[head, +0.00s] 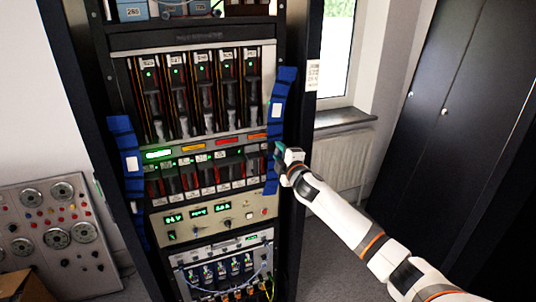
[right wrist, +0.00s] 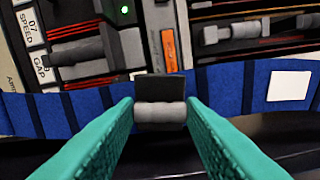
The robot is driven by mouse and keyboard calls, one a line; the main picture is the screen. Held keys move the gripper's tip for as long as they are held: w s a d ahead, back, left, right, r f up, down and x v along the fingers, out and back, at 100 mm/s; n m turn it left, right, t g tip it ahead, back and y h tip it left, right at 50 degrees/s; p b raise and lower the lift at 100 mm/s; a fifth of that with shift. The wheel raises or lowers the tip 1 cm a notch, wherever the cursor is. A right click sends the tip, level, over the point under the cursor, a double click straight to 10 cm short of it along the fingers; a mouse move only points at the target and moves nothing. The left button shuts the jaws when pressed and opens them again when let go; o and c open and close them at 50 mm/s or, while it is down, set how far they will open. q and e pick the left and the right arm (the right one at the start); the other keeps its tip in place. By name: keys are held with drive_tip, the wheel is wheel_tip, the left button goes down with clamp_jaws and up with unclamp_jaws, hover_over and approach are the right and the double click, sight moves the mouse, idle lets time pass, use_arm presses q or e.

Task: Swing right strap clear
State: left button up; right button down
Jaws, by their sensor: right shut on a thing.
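The right strap (head: 279,96) is a blue segmented band with a white patch, running down the right side of the rack front. My right gripper (head: 279,153) is at its lower half, reaching in from the right. In the right wrist view the strap (right wrist: 228,88) crosses the picture behind my green fingers (right wrist: 160,118). They close on a grey roll with a black tab (right wrist: 160,88) at the strap. The left strap (head: 127,145), also blue with a white patch, is on the rack's left side. My left gripper is not in view.
The rack (head: 190,37) holds several card modules with green lights and a lit display panel (head: 215,215). A gauge panel (head: 50,228) stands at left. A radiator (head: 343,160) under the window and a dark cabinet (head: 445,120) are at right.

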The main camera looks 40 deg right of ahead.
drive_tip(key=s+d+n, duration=0.1)
drive_tip(key=d+n, duration=0.2)
drive_tip(key=d, duration=0.3)
drive_tip(key=shift+s+f, duration=0.2)
drive_tip(key=shift+s, duration=0.05)
drive_tip(key=c, duration=0.9)
unclamp_jaws()
drive_tip(key=shift+d, duration=0.15)
drive_tip(key=b+v, duration=0.4)
drive_tip(key=v, duration=0.8)
drive_tip(key=shift+s, duration=0.1)
